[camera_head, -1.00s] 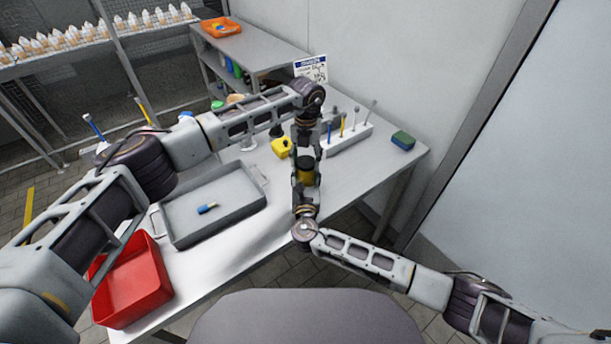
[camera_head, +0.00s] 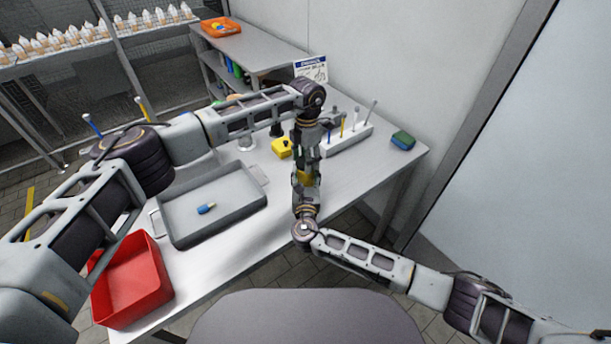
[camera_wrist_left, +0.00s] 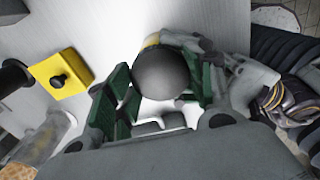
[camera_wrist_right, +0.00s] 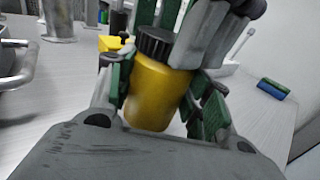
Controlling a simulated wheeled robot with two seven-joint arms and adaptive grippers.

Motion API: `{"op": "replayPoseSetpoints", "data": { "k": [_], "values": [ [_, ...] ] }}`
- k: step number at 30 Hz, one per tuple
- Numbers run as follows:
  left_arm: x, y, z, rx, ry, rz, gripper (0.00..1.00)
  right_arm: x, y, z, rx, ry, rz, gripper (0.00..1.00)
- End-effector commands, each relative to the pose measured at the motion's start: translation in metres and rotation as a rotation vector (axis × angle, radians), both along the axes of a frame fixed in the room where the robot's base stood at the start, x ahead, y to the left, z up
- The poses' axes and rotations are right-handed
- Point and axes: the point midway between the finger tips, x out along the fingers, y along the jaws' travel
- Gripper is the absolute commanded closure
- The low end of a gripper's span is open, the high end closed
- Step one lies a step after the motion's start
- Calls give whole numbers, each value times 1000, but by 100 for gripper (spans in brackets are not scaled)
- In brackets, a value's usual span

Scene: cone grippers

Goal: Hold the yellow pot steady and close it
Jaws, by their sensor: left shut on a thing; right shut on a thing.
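The yellow pot (camera_wrist_right: 158,92) stands roughly upright between the fingers of my right gripper (camera_head: 306,188), held above the table's front edge. Its ribbed black lid (camera_wrist_right: 156,44) sits on its top; I cannot tell how tightly. My left gripper (camera_head: 306,158) comes down from above and is shut on the lid. In the left wrist view the round dark lid (camera_wrist_left: 165,76) lies between the green-padded fingers and hides most of the pot. In the head view the grippers hide all but a small yellow patch of the pot (camera_head: 306,178).
A yellow block with a black knob (camera_head: 282,147) and a white rack (camera_head: 345,139) stand behind the grippers. A green-blue sponge (camera_head: 403,140) lies at the right. A grey tray (camera_head: 250,207) and a red bin (camera_head: 158,290) are at the left.

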Motion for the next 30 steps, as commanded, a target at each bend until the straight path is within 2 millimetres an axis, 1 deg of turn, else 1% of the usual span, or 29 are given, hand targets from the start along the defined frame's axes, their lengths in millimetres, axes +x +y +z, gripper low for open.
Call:
{"op": "replayPoseSetpoints", "data": {
  "k": [23, 27, 28, 30],
  "values": [
    [1, 1, 0, 2, 4, -620, 75, -1, 0, -2, 0, 3, 0, 100],
    [1, 1, 0, 2, 4, -619, 75, -1, 0, -2, 0, 3, 0, 100],
    [1, 1, 0, 2, 4, -618, 45, -1, 0, -2, -1, 3, 0, 100],
    [1, 1, 0, 2, 4, -618, 36, -1, 0, -2, 0, 3, 0, 100]
  ]
}}
